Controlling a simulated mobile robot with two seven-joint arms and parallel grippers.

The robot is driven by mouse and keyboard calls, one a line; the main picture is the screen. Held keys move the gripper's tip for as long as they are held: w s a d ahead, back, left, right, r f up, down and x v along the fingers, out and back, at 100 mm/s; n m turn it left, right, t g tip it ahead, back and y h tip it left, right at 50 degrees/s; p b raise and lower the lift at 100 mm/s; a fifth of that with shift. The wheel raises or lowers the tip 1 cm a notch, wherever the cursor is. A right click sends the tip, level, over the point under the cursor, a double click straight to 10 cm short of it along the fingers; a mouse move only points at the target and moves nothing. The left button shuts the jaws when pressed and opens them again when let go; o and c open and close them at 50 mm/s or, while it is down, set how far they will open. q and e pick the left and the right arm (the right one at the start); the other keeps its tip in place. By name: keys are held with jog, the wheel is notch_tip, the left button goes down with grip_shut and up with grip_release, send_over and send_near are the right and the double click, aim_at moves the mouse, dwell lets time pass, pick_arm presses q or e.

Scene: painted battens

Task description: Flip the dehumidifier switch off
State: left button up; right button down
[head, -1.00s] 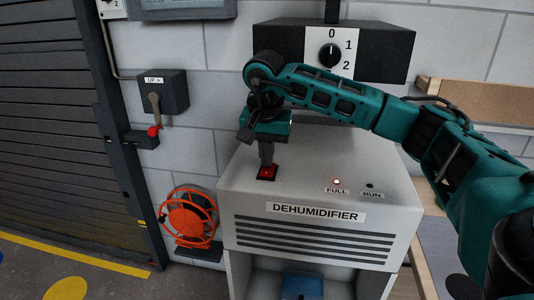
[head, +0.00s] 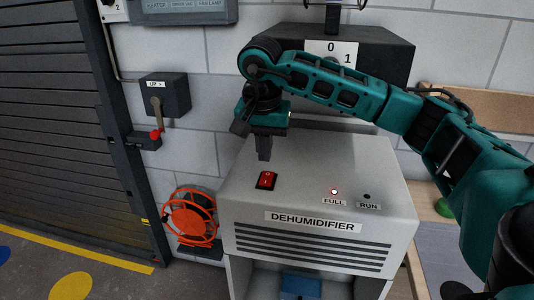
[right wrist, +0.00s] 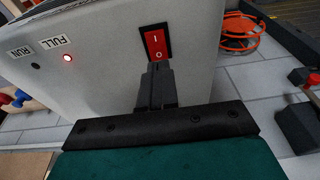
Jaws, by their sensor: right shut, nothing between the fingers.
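The grey dehumidifier (head: 320,185) stands against the wall. Its red rocker switch (head: 266,181) sits at the left of its top panel. In the right wrist view the switch (right wrist: 157,42) shows an I at its far end and an O at the end nearer my fingers. I cannot tell for sure which end is pressed in. My right gripper (head: 264,156) is shut and empty, with its fingertips just above and behind the switch, apart from it in the head view. The FULL lamp (head: 334,191) glows red and the RUN lamp (head: 367,197) is dark. My left gripper is not in view.
A dark box with a numbered dial plate (head: 335,51) is on the wall behind my right arm. A lever box (head: 164,95) and an orange reel (head: 190,217) are to the left. A wooden shelf (head: 480,105) is at the right. The space above the panel's front is clear.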

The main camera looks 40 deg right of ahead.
notch_tip(320, 180, up, 8)
jog(key=s+a, duration=0.2)
jog(key=shift+a, duration=0.2)
jog(key=shift+r, duration=0.1)
